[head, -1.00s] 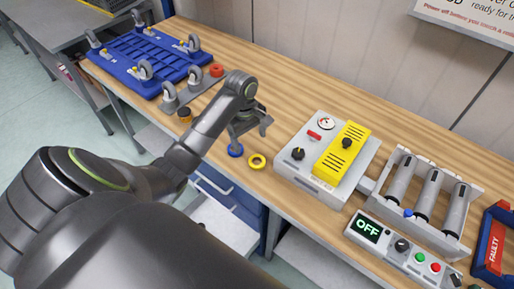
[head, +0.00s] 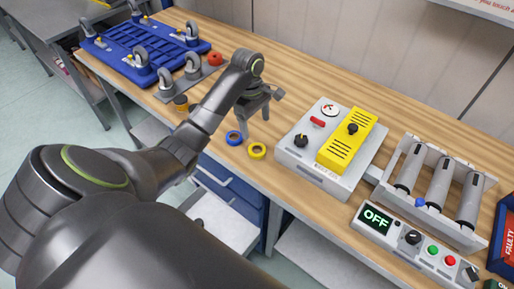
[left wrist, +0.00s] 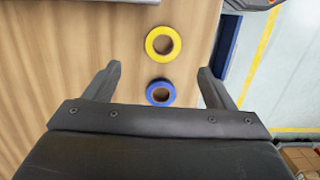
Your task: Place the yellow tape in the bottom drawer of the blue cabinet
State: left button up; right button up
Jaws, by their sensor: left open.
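The yellow tape (head: 257,151) is a ring lying flat on the wooden bench near its front edge. In the left wrist view the yellow tape (left wrist: 163,43) is just beyond the blue tape (left wrist: 160,92). My left gripper (head: 256,108) is open and empty above the bench, behind the two tapes in the head view. In the wrist view its fingers (left wrist: 168,85) stand either side of the blue tape's position. The blue cabinet (head: 232,187) is under the bench. A pale tray low at its front (head: 226,222) looks like a pulled-out drawer, partly hidden by my arm. My right gripper is not in view.
The blue tape (head: 234,138) lies beside the yellow one. A grey box with a yellow cover (head: 324,160) stands to the right.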

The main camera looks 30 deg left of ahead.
pick_arm(q)
jog(key=b, duration=0.4)
send_over(258, 153)
jog(key=f, duration=0.5)
jog(key=shift+w+a+f, duration=0.1)
jog(key=shift+w+a, duration=0.1)
jog(key=shift+a, duration=0.15)
jog(key=shift+s+f+b, duration=0.1)
jog(key=shift+f+b, duration=0.3)
jog(key=shift+f, duration=0.15)
jog(key=f, duration=0.4)
jog(key=shift+s+d, duration=0.1)
jog(key=shift+s, duration=0.1)
jog(key=c, duration=1.1)
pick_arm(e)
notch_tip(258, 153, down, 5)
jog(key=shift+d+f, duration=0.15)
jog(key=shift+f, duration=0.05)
pick_arm(q)
jog(key=shift+r, duration=0.1)
notch_tip(258, 153, up, 4)
jog(key=shift+r+p, duration=0.2)
jog(key=shift+p, duration=0.4)
notch_tip(258, 153, up, 5)
jog(key=p, duration=0.4)
jog(key=shift+r+p, duration=0.15)
jog(key=shift+p, duration=0.25)
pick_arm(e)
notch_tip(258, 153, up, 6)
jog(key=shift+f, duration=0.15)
